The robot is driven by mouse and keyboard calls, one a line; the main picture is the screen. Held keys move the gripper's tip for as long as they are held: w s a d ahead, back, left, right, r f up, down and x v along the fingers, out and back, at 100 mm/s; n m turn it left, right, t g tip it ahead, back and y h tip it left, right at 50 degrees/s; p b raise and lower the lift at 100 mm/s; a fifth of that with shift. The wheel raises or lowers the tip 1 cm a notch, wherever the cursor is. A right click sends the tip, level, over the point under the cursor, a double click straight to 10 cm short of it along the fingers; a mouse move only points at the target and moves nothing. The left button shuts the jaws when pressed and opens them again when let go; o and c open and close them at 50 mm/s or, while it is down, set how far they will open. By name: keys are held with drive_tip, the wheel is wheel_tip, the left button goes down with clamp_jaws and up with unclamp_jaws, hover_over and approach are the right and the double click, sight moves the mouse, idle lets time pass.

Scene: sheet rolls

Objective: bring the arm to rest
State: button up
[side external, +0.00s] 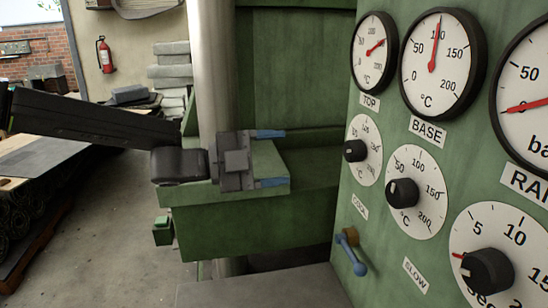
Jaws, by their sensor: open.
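My gripper (270,158) is at the end of my dark arm, which reaches in from the left. Its two blue-tipped fingers point right and stand well apart, with nothing seen between them. It is over a green block or ledge (240,220) of the green machine, in front of a pale upright column (215,70). I cannot tell whether the lower finger touches the green surface.
A green panel with dials (435,62) and black knobs fills the right side. A blue-handled lever (351,255) sticks out from its lower left. A table (60,158) with dark rolls beneath stands at left. Grey stacked blocks (172,72) are behind. Floor at lower left is clear.

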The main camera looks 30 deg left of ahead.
drive_tip(key=shift+a, duration=0.1)
drive_tip(key=s+a+f+n+y, duration=0.1)
drive_tip(key=s+a+n+y, duration=0.3)
drive_tip(key=a+n+y, duration=0.3)
drive_tip(key=s+a+f+n+y, duration=0.1)
drive_tip(key=s+a+n+y, duration=0.45)
drive_tip(key=a+n, duration=0.25)
drive_tip(key=s+f+n+g, duration=0.3)
drive_tip(key=s, duration=0.5)
drive_tip(key=s+a+f+n+g, duration=0.1)
drive_tip(key=s+f+n+g, duration=0.2)
drive_tip(key=s, duration=0.4)
drive_tip(key=shift+s+a+f+n+g, duration=0.2)
drive_tip(key=shift+s+f+n+g, duration=0.15)
drive_tip(key=shift+f+g, duration=0.3)
